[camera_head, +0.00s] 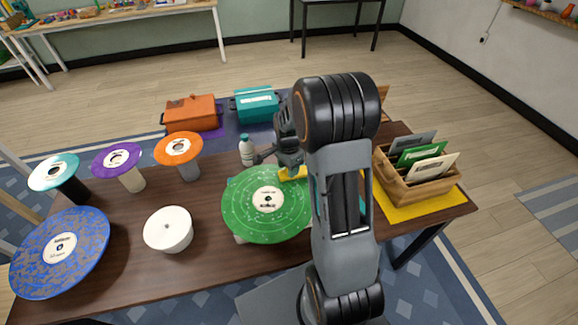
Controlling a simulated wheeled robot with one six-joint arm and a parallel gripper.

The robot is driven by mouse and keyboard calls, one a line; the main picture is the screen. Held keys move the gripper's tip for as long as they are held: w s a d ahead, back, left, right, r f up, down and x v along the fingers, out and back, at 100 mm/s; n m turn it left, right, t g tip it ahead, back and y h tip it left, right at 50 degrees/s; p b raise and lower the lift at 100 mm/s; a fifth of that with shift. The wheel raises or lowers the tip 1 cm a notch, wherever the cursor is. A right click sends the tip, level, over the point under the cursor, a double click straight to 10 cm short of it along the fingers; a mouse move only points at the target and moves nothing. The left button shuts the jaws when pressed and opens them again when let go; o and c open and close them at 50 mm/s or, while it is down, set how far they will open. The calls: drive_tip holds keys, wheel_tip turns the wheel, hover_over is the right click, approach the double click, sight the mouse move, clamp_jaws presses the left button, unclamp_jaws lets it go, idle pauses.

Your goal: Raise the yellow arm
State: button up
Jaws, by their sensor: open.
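The yellow arm (293,174) shows as a short yellow piece at the back right edge of a green record-like disc (268,203). The disc has a white label and lies flat on a low stand on the table. My gripper (275,162) is open, just above and behind the yellow arm. I cannot tell whether it touches the yellow arm. My own arm hides the right side of the disc and whatever lies behind it, perhaps part of the yellow arm.
The dark wooden table (115,270) also holds a blue disc (88,232), a white drum (168,229), smaller discs on posts, and a white bottle (246,151). A wooden crate of sleeves (407,190) stands right on a yellow mat (440,206). Orange (192,114) and teal cases (256,105) sit behind.

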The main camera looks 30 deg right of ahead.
drive_tip(key=shift+c, duration=0.2)
clamp_jaws()
